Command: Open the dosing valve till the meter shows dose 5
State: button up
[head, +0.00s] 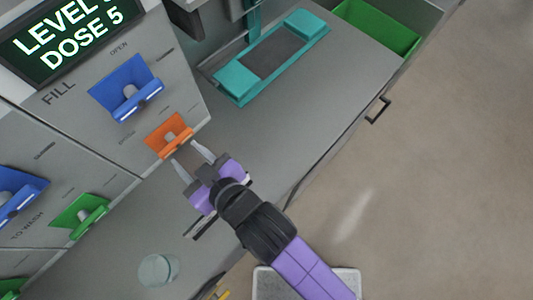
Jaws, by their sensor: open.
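The meter (62,38) at the upper left is a dark display with bright letters reading "LEVEL" and "DOSE 5"; the figure after LEVEL is cut off by the frame edge. Below it a panel marked FILL and OPEN carries a blue valve handle (127,88) and a smaller orange valve handle (169,136). Which one is the dosing valve I cannot tell from the labels. My gripper (188,158) is open and empty, its two pale fingers just below the orange handle. Whether a fingertip touches the orange handle is not clear.
A teal tray-like frame (232,82) lies on the grey counter (270,130). A green bin (380,28) sits at the upper right. More handles, blue (18,192) and green (80,214), are on the left panel. A clear glass (157,269) stands at the lower left.

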jog(key=s+d+f+m+t+h+b, duration=0.2)
jog(key=d+f, duration=0.1)
jog(key=d, duration=0.9)
jog(key=s+d+f+m+t+h+b, duration=0.1)
jog(key=s+d+f+m+h+b, duration=0.1)
jog(key=d, duration=1)
jog(key=shift+s+f+m+t+b, duration=0.15)
jog(key=shift+f+m+t+b, duration=0.2)
jog(key=shift+f, duration=0.5)
jog(key=s+d+r+m+t+h, duration=0.1)
jog(key=s+d+r+m+h, duration=0.1)
jog(key=s+d, duration=0.5)
jog(key=s+d+r+m+t+h, duration=0.1)
jog(key=s+d+r+m+h, duration=0.2)
jog(key=s+d+r+h, duration=0.1)
jog(key=s+d+r, duration=0.1)
jog(key=s+d, duration=0.1)
jog(key=d, duration=0.1)
jog(key=shift+s+r, duration=0.25)
jog(key=shift+s, duration=0.1)
dwell(0.8)
